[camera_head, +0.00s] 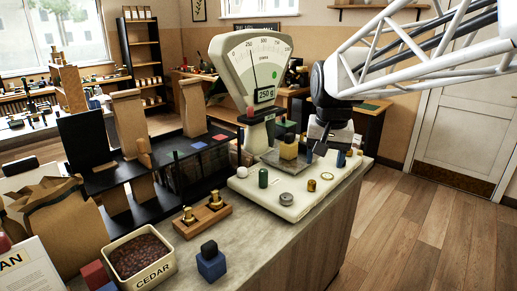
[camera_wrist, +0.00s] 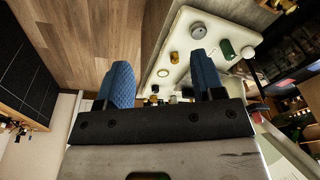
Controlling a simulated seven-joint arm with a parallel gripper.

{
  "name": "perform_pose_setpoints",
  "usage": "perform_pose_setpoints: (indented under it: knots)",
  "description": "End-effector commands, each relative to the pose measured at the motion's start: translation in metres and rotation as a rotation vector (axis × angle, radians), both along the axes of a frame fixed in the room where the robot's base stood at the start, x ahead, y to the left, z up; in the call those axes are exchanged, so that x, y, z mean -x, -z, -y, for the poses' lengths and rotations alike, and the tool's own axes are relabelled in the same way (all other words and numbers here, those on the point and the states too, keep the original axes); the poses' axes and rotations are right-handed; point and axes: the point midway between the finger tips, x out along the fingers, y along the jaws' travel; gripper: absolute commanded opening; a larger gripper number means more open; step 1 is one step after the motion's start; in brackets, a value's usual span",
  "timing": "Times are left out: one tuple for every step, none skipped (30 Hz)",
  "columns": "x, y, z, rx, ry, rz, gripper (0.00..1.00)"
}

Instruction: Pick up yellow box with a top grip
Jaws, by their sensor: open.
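The yellow box (camera_head: 289,150) stands on the dark pan of the dial scale, with a dark green piece on or just behind its top in the head view. My gripper (camera_head: 321,143) is to the right of the box, pointing down, with a gap between them. In the wrist view my gripper (camera_wrist: 163,68) shows two blue textured fingers spread apart with nothing held between them. A small yellowish block low between the fingers in the wrist view (camera_wrist: 188,92) may be the box; it is mostly hidden behind my gripper body.
A white slab (camera_head: 285,205) holds a green cylinder (camera_head: 263,178), a grey disc (camera_head: 286,199) and a brass weight (camera_head: 311,185). The dial scale (camera_head: 250,75) rises behind the pan. A CEDAR bin (camera_head: 147,276) and blue block (camera_head: 211,264) stand at the front. Floor is clear to the right.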

Motion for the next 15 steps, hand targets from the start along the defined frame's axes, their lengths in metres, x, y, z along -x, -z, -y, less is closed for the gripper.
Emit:
perform_pose_setpoints:
  knots:
    - [-0.014,-0.002,0.0,-0.002,0.012,-0.005,0.62]
    - [-0.021,-0.004,0.0,-0.003,0.019,-0.007,0.62]
    - [-0.031,-0.006,0.0,-0.005,0.029,-0.011,0.62]
    - [-0.038,-0.008,0.0,-0.006,0.038,-0.012,0.62]
    - [-0.045,-0.009,0.0,-0.007,0.045,-0.015,0.62]
    - [-0.055,-0.011,0.0,-0.008,0.054,-0.017,0.62]
    - [-0.063,-0.012,0.0,-0.01,0.062,-0.019,0.62]
    - [-0.07,-0.013,0.0,-0.011,0.07,-0.021,0.62]
    - [-0.08,-0.014,0.0,-0.012,0.08,-0.023,0.62]
    - [-0.087,-0.015,0.0,-0.014,0.087,-0.028,0.62]
    - [-0.094,-0.016,-0.001,-0.015,0.095,-0.029,0.62]
    - [-0.104,-0.017,-0.001,-0.016,0.106,-0.033,0.62]
    - [-0.112,-0.017,-0.001,-0.018,0.113,-0.035,0.62]
    - [-0.119,-0.018,-0.001,-0.018,0.12,-0.036,0.62]
    - [-0.129,-0.018,-0.001,-0.02,0.131,-0.04,0.62]
